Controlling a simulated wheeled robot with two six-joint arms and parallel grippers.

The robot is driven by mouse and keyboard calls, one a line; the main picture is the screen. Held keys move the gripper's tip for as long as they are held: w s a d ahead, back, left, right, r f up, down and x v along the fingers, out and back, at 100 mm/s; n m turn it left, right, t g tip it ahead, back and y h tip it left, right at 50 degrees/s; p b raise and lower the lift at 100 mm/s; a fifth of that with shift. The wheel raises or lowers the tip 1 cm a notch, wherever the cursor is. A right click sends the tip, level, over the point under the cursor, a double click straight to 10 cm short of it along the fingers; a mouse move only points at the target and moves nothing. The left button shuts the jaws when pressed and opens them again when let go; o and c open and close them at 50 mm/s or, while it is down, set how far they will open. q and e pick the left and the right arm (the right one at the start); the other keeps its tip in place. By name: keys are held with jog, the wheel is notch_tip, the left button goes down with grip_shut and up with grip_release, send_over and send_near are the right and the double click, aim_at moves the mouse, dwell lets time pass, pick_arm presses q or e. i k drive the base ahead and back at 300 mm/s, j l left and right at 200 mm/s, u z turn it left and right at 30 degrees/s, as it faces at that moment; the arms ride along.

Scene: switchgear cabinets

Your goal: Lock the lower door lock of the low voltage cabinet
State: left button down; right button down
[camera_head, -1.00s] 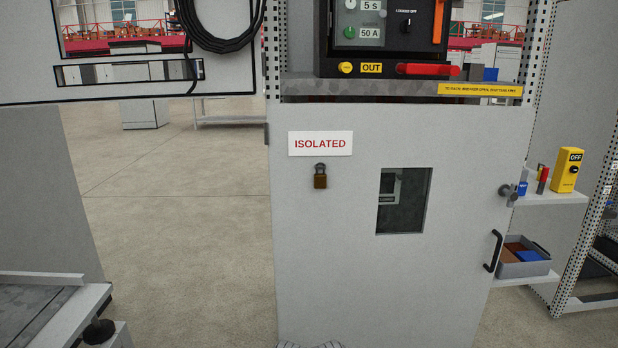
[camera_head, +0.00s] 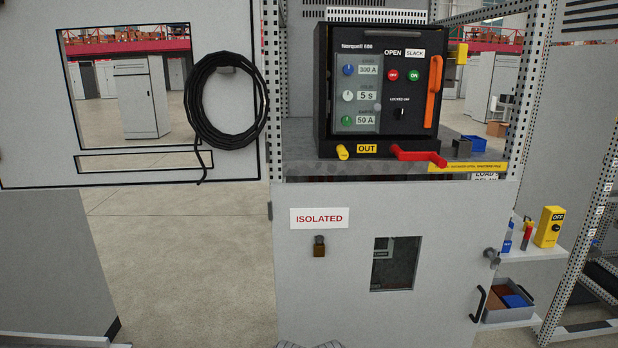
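The lower cabinet door (camera_head: 330,280) is a grey panel and appears shut. A round grey knob-like lock (camera_head: 490,256) sits near its upper right edge; its turned position is too small to tell. A black bar handle (camera_head: 478,303) is below the lock. A padlock (camera_head: 319,246) hangs under a white ISOLATED sign (camera_head: 319,218) on the door. Neither of my grippers shows. Only a small pale shape shows at the bottom edge, and I cannot tell what it is.
An open upper door (camera_head: 30,130) with a coiled black cable (camera_head: 228,105) extends left. Right are a small shelf with a yellow OFF box (camera_head: 549,227) and a grey bin (camera_head: 508,316).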

aim_at(494, 258)
jog(key=z, duration=2.1)
jog(key=i+j, duration=0.1)
jog(key=i, duration=0.3)
jog(key=z, duration=0.05)
